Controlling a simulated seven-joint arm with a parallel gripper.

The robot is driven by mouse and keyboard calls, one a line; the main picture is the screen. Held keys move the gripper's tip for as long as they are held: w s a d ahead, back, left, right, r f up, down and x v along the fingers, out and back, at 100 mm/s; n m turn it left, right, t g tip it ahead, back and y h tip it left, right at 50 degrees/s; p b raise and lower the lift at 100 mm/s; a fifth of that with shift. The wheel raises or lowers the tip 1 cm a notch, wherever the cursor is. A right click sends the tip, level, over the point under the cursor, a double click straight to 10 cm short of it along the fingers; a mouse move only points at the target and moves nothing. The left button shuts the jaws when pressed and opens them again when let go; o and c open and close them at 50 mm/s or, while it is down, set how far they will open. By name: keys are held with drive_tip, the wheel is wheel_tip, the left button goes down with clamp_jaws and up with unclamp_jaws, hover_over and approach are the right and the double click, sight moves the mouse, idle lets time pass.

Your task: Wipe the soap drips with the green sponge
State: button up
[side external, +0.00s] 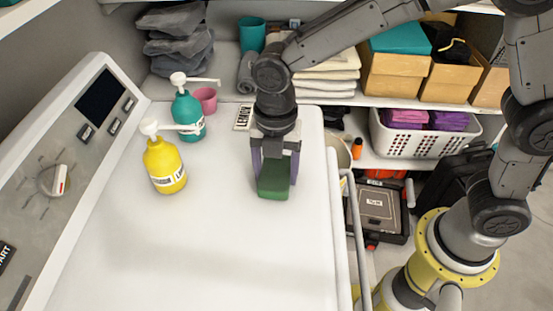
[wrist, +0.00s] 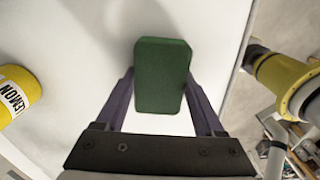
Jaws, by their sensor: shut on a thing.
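The green sponge (side external: 273,181) is held between the purple fingers of my gripper (side external: 275,165), over the right part of the white machine top (side external: 200,250). In the wrist view the sponge (wrist: 162,75) sits between the two fingertips of my gripper (wrist: 162,88), which is shut on it. I cannot tell whether the sponge touches the surface. No soap drips are clearly visible on the white top; the area under the sponge is hidden.
A yellow pump bottle (side external: 165,165) and a teal pump bottle (side external: 187,115) stand left of my gripper. A pink cup (side external: 207,100) is behind them. A sloped control panel (side external: 70,160) borders the left, and a rail (side external: 352,240) the right. The front of the top is clear.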

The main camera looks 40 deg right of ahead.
drive_tip(key=shift+w+d, duration=3.65)
drive_tip(key=shift+s+a, duration=3.75)
drive_tip(key=shift+s, duration=0.1)
drive_tip(key=shift+w+r, duration=0.1)
drive_tip(key=shift+r, duration=3.95)
drive_tip(key=shift+d, duration=0.1)
